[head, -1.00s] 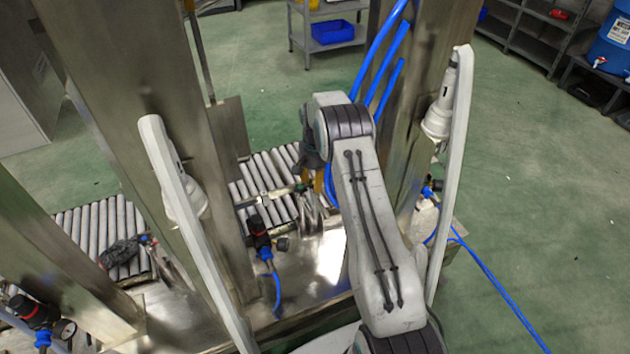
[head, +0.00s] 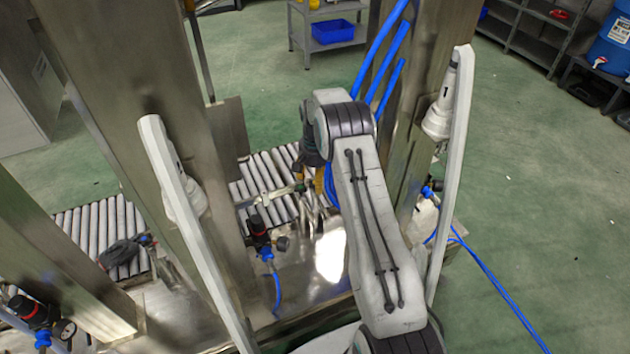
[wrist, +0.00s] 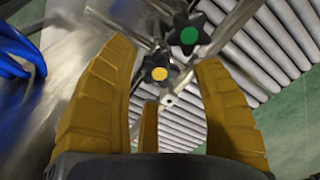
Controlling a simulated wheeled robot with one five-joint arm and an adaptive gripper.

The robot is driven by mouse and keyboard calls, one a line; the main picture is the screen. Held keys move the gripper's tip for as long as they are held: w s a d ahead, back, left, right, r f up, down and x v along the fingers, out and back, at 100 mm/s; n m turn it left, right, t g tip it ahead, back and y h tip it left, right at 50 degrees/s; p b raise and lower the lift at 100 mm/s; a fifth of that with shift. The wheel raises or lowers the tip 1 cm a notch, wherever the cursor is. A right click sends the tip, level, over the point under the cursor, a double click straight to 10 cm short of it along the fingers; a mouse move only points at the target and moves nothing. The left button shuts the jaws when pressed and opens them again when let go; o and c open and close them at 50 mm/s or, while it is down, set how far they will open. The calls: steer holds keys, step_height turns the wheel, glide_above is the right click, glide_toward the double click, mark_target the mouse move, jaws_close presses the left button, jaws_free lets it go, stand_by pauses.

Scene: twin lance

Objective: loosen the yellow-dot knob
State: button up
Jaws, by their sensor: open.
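The yellow-dot knob (wrist: 156,73) is a black lobed knob with a yellow disc, in the middle of the wrist view. It sits between the tips of my gripper's (wrist: 163,52) outer orange fingers, which are spread apart. A third finger (wrist: 149,120) points at it from below in the picture. I cannot tell whether any finger touches the knob. A similar green-dot knob (wrist: 188,34) is just above and right of it. In the head view, my arm hides most of my gripper, and I cannot make out the yellow dot.
Conveyor rollers (head: 262,175) lie below and behind the knobs. Steel posts (head: 165,120) stand on both sides of my arm. Blue hoses (head: 380,65) run down the right post.

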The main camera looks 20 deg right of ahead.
step_height(320, 180, up, 11)
stand_by(0.5)
steer(key=m+p, duration=0.5)
glide_above(314, 183)
steer(key=s, duration=0.1)
steer(key=shift+g, duration=0.3)
steer(key=f, duration=0.4)
steer(key=shift+a+f, duration=0.2)
steer(key=shift+f, duration=0.15)
steer(key=shift+w+d+m+b, duration=0.15)
steer(key=shift+w+m+b, duration=0.25)
steer(key=shift+m, duration=0.5)
steer(key=shift+w+f, duration=0.1)
steer(key=shift+f, duration=0.1)
steer(key=shift+f+b, duration=0.4)
steer(key=shift+f, duration=3.05)
